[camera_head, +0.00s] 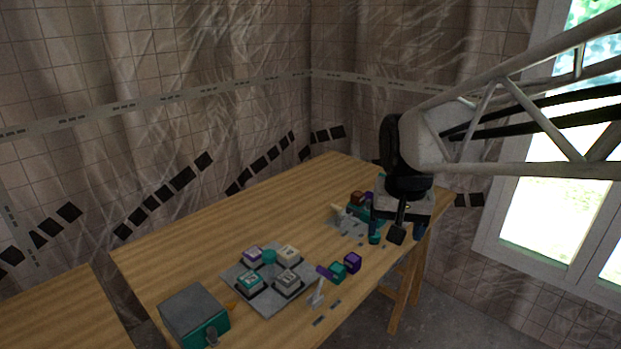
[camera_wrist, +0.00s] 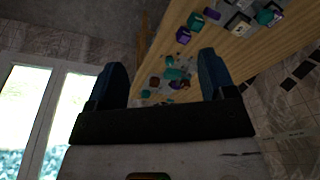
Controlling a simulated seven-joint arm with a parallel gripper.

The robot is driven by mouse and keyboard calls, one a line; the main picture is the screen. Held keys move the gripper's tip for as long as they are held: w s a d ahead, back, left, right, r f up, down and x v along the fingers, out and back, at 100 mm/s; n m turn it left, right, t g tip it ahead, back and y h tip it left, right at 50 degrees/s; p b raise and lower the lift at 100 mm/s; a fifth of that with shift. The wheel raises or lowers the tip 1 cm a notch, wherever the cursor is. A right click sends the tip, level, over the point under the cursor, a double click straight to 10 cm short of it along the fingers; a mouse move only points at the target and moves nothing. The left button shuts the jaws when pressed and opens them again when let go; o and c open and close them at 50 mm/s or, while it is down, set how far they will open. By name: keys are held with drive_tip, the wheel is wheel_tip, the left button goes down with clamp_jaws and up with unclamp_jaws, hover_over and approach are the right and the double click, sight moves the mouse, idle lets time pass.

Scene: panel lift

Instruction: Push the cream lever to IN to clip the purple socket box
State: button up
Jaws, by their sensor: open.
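A small cream piece (camera_head: 337,211), which looks like the cream lever, stands at the left edge of a grey fixture plate (camera_head: 346,226) at the table's far right end. A small purple block (camera_head: 368,197) sits at the back of that plate beside a brown block (camera_head: 357,197); I cannot tell whether it is the socket box. A separate purple cube (camera_head: 352,262) lies nearer on the table and shows in the wrist view (camera_wrist: 183,35). My gripper (camera_head: 398,232) is open and empty, above and right of the plate, apart from it, partly hiding it. Any IN marking is too small to read.
Teal pieces (camera_wrist: 172,73) sit on the fixture. A grey panel (camera_head: 268,299) with several square sockets and a grey box (camera_head: 194,313) fill the near left. The table's back left is clear.

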drive_tip(key=w+m, duration=0.2)
drive_tip(key=w, duration=1.2)
drive_tip(key=m+g, duration=0.2)
drive_tip(key=m, duration=0.2)
hover_over(336, 211)
drive_tip(key=f, duration=2.1)
drive_tip(key=shift+w+d, duration=0.15)
drive_tip(key=shift+w, duration=0.15)
drive_tip(key=shift+w+f+m, duration=0.3)
drive_tip(key=shift+w+f, duration=0.05)
drive_tip(key=shift+f, duration=0.1)
drive_tip(key=shift+f, duration=3.8)
